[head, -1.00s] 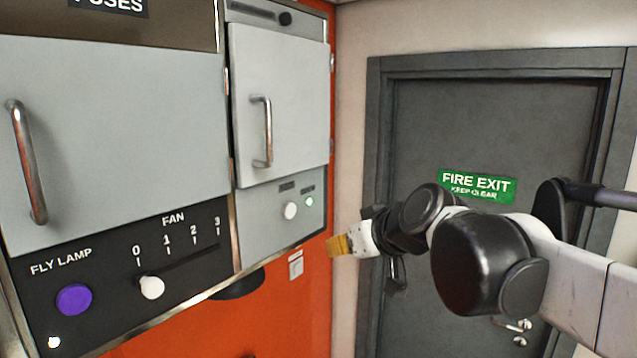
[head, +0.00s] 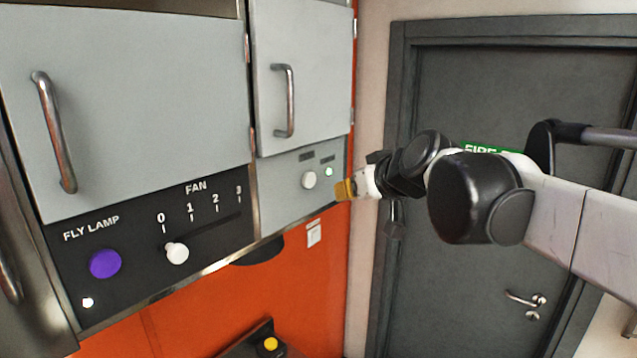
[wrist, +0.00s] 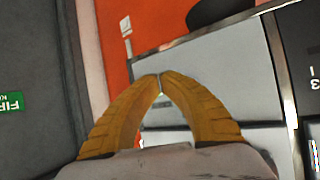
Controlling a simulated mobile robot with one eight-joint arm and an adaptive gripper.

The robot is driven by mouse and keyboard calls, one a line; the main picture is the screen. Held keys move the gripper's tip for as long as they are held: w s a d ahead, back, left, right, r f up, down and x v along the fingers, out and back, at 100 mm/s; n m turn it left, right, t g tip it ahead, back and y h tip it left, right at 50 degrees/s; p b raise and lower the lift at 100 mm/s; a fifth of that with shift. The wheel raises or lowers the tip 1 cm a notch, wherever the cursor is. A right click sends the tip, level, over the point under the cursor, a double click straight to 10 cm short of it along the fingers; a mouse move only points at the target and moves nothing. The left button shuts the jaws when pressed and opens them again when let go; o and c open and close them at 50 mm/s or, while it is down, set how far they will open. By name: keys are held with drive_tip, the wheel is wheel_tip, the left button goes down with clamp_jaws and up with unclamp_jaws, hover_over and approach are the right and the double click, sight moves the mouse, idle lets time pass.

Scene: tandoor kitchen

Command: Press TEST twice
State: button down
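A white round button (head: 309,180) sits on the grey panel (head: 285,200) below the right cabinet door. Small dark labels are above it, too small to read, so I cannot confirm which is TEST. A small green lamp (head: 329,171) glows to its right. My gripper (head: 345,190), with yellow fingers, is just right of the button and lamp in the head view; no contact is visible. In the wrist view the fingertips (wrist: 160,77) meet with nothing between them, in front of the grey panel (wrist: 215,65). The button is not clearly visible there.
Left are a purple button (head: 105,264) marked FLY LAMP and a FAN slider knob (head: 176,253). Cabinet handles (head: 284,100) stick out above. A white switch (head: 313,233) is on the orange wall below. A yellow button (head: 270,344) shows lower down. A grey door (head: 520,100) stands behind my arm.

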sight(315, 187)
drive_tip(key=shift+w+a, duration=0.8)
drive_tip(key=shift+a, duration=0.2)
drive_tip(key=shift+w+a, duration=0.75)
drive_tip(key=shift+a, duration=0.2)
drive_tip(key=shift+a, duration=0.1)
drive_tip(key=shift+w+a, duration=0.3)
drive_tip(key=shift+w+a, duration=0.25)
drive_tip(key=shift+a, duration=0.05)
idle(0.8)
drive_tip(key=shift+s+d, duration=0.1)
drive_tip(key=shift+d, duration=0.05)
drive_tip(key=shift+s+d, duration=0.5)
drive_tip(key=shift+d, duration=0.05)
drive_tip(key=shift+s+d, duration=0.75)
drive_tip(key=shift+d, duration=0.25)
drive_tip(key=shift+s+d, duration=0.75)
drive_tip(key=shift+d, duration=0.2)
idle(0.8)
